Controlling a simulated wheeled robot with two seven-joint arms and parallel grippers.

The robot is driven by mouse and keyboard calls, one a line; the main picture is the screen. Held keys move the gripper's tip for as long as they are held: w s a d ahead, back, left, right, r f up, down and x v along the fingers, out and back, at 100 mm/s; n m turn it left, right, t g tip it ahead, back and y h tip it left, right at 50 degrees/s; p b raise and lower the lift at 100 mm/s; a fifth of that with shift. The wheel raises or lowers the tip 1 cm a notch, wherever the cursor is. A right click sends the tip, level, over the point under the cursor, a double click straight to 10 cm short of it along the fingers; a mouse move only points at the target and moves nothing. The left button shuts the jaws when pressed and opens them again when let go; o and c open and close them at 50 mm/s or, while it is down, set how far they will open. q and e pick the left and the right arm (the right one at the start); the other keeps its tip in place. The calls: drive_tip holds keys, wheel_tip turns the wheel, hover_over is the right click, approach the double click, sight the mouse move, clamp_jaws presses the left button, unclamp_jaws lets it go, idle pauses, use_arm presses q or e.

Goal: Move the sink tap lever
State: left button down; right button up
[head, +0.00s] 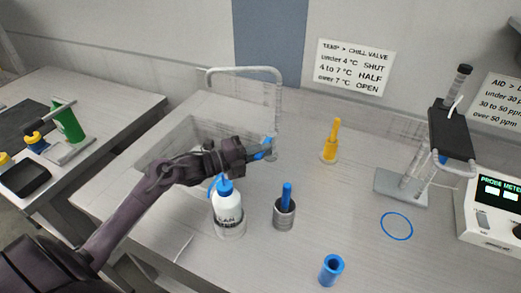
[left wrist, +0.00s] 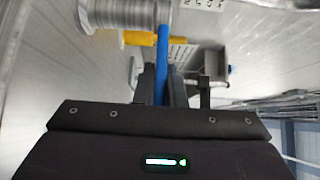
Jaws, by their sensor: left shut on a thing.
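The sink tap (head: 245,69) is a pale metal pipe that arches over the sink basin (head: 180,142). Its blue lever (head: 268,143) sticks out at the tap's base. My left gripper (head: 258,150) reaches in from the left over the basin and is shut on the lever. In the left wrist view, the blue lever (left wrist: 162,48) runs between the two fingers, and the ribbed metal tap body (left wrist: 120,12) shows at the top. The fingers cover part of the lever. My right gripper is out of view.
A blue ring (head: 397,226) lies on the counter. The sign (head: 353,66) lists chill valve settings.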

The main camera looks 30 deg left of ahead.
use_arm(q)
drive_tip(key=shift+d+n+t+y, duration=0.35)
drive_tip(key=shift+n+t+y, duration=0.05)
drive_tip(key=shift+y, duration=0.1)
drive_tip(key=shift+w+d+n+t+y+p, duration=0.15)
drive_tip(key=shift+d+n+t+y+p, duration=0.25)
drive_tip(key=shift+n+t+y, duration=0.5)
drive_tip(key=shift+g, duration=0.3)
drive_tip(key=c, duration=1.5)
unclamp_jaws()
drive_tip(key=b+v, duration=0.1)
drive_tip(key=v, duration=0.5)
drive_tip(key=shift+s+a+f+b, duration=0.15)
drive_tip(key=shift+s+b, duration=0.1)
drive_tip(key=shift+b, duration=0.15)
drive_tip(key=shift+s+a, duration=0.25)
drive_tip(key=shift+s, duration=0.3)
